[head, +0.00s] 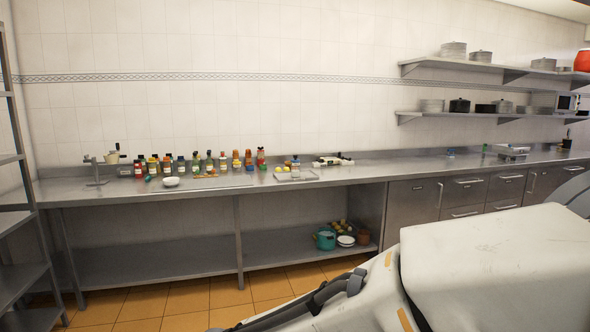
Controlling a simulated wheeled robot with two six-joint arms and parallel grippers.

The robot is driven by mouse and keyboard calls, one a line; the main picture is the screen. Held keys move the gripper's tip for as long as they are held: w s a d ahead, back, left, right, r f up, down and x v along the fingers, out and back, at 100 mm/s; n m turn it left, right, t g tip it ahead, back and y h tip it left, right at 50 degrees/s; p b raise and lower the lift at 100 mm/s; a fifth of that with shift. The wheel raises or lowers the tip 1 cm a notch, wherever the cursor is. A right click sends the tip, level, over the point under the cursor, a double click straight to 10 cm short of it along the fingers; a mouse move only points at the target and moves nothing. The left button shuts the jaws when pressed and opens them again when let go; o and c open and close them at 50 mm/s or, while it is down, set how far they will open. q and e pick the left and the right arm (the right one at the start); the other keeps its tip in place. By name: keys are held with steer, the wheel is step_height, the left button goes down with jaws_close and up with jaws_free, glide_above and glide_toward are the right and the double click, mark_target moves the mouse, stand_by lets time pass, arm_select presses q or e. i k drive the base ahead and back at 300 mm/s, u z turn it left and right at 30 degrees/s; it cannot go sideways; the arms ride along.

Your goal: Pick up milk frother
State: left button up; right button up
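I cannot pick out a milk frother for certain; the counter items are small and far off. A white and dark object (333,161) lies on the long steel counter (215,183), right of the middle. A metal stand with a side arm (96,171) is at the counter's left end, with a light-coloured item (114,155) beside it. Neither of my grippers shows in the head view.
Several bottles and jars (195,163) line the counter's back, with a white bowl (171,182) in front. A tray (296,176) sits nearer the middle. A steel rack (20,160) stands at left. Pots fill the wall shelves (480,66). Tiled floor (190,303) is open in front.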

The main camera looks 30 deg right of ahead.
mark_target(295, 165)
steer(key=z, duration=0.5)
steer(key=i, duration=5)
steer(key=z, duration=2.1)
steer(key=i, duration=1.3)
steer(key=u, duration=0.6)
